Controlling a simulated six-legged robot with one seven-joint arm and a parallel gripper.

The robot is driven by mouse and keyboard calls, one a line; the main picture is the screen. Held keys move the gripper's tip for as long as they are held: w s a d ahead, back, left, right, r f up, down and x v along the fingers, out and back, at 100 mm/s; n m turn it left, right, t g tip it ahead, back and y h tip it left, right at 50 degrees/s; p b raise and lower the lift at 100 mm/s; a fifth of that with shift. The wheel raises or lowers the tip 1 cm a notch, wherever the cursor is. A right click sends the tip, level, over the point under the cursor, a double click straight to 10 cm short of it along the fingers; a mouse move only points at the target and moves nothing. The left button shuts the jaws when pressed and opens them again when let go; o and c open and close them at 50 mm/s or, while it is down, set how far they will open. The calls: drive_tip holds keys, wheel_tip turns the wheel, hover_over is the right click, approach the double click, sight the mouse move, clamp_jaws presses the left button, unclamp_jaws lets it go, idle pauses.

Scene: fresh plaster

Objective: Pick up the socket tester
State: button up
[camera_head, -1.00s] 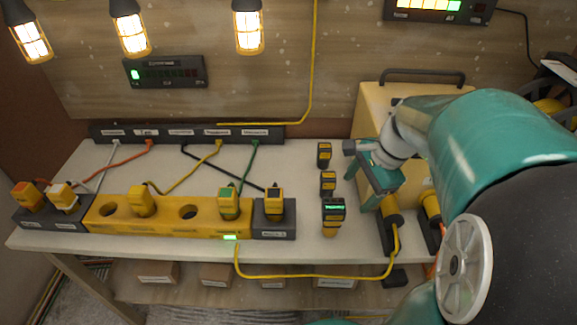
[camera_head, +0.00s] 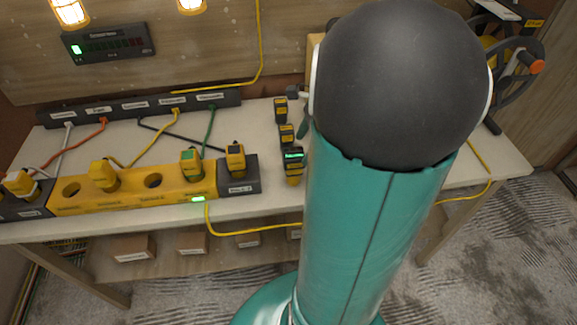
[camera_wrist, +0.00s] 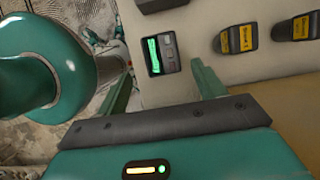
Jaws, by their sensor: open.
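The likely socket tester, a small black and yellow device with a lit green display (camera_head: 293,158), stands at the near end of a short row on the white bench. In the wrist view its green-lit face (camera_wrist: 160,55) lies between the fingertips of my gripper (camera_wrist: 162,68). My gripper is open, with a teal finger on each side of it. Whether the fingers reach down to its height I cannot tell. In the head view my own arm hides the gripper. Two similar yellow and black devices with labels (camera_head: 286,134) (camera_head: 280,109) stand behind it.
A yellow socket block (camera_head: 130,188) with plugs and a dark end block (camera_head: 238,176) lies to the left. A yellow cable (camera_head: 255,230) hangs along the bench front. A yellow case surface (camera_wrist: 285,110) is close beside the gripper. A cable reel (camera_head: 520,70) stands at right.

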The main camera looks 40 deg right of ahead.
sight(294, 160)
drive_tip(key=x, duration=0.7)
drive_tip(key=shift+w+f, duration=0.1)
drive_tip(key=shift+w, duration=0.15)
drive_tip(key=shift+c, duration=0.4)
drive_tip(key=c, duration=1.1)
